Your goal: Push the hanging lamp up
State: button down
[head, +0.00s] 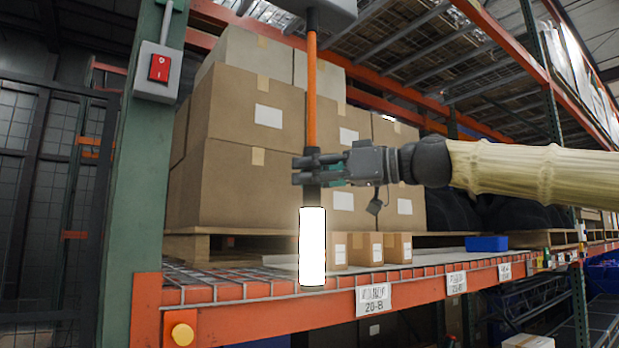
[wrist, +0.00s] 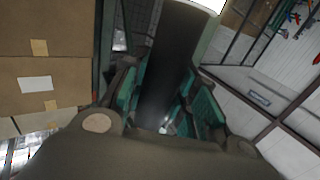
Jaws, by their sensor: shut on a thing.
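The hanging lamp (head: 312,245) is a glowing white cylinder with a dark upper section, hung on an orange rod (head: 311,90) from a grey housing (head: 325,12) at the top. It hangs upright in front of the shelf in the head view. My gripper (head: 308,170) comes in from the right and is shut around the dark section just above the white part. In the wrist view the dark section (wrist: 165,80) runs between the teal finger pads, with a bright edge of the lit part at the top. The fingertips are partly hidden there.
Stacked cardboard boxes (head: 245,110) stand behind the lamp on the rack shelf. The orange shelf beam (head: 240,321) runs below and behind it. A green post (head: 135,170) with a red switch (head: 159,68) stands at left. A blue bin (head: 487,243) lies farther right.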

jog(key=c, duration=1.4)
grip_release()
jog(key=shift+d+r, duration=0.3)
jog(key=shift+r, duration=0.6)
jog(key=o, duration=0.3)
jog(key=shift+s+d, duration=0.1)
jog(key=shift+s, duration=0.05)
jog(key=shift+s+f, duration=0.1)
jog(key=shift+f, duration=0.05)
jog(key=shift+w+f, duration=0.3)
jog(key=shift+f, duration=0.05)
jog(key=v, duration=1.2)
jog(key=shift+s, duration=0.2)
